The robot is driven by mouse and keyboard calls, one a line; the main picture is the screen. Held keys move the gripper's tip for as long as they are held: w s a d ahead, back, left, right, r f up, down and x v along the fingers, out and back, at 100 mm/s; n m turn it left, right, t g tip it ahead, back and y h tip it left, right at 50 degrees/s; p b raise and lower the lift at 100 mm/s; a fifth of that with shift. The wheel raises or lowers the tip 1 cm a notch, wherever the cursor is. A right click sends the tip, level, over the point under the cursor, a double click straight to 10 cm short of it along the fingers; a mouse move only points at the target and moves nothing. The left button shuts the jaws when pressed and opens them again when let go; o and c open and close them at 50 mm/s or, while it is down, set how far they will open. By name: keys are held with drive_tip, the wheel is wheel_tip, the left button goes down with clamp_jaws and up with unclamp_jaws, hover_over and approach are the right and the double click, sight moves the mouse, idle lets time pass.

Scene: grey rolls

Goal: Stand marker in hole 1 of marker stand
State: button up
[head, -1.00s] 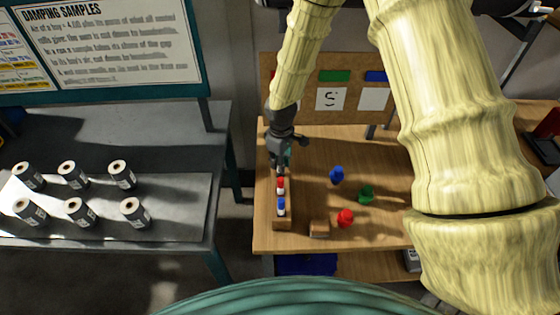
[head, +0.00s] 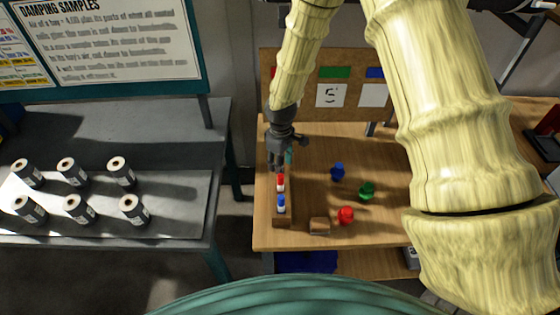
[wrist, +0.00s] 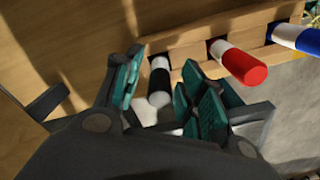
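The wooden marker stand (head: 282,223) lies along the left edge of the wooden table, and its side shows in the wrist view (wrist: 187,52). A black-and-white marker (wrist: 159,82) is at the stand's left end in the wrist view, apparently upright in a hole. My gripper (wrist: 162,98) is open, its teal fingers on either side of this marker, with gaps visible. In the head view my gripper (head: 277,167) is over the stand's far end and hides that marker. A red-and-white marker (wrist: 238,63) and a blue-and-white marker (wrist: 298,38) stand in other holes.
Blue (head: 338,172), green (head: 366,191) and red (head: 346,215) small objects and a wooden block (head: 319,226) sit on the table right of the stand. A grey bench (head: 160,140) with several grey rolls stands left, across a gap.

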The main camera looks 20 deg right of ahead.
wheel_tip(320, 180, up, 12)
idle(0.9)
idle(0.4)
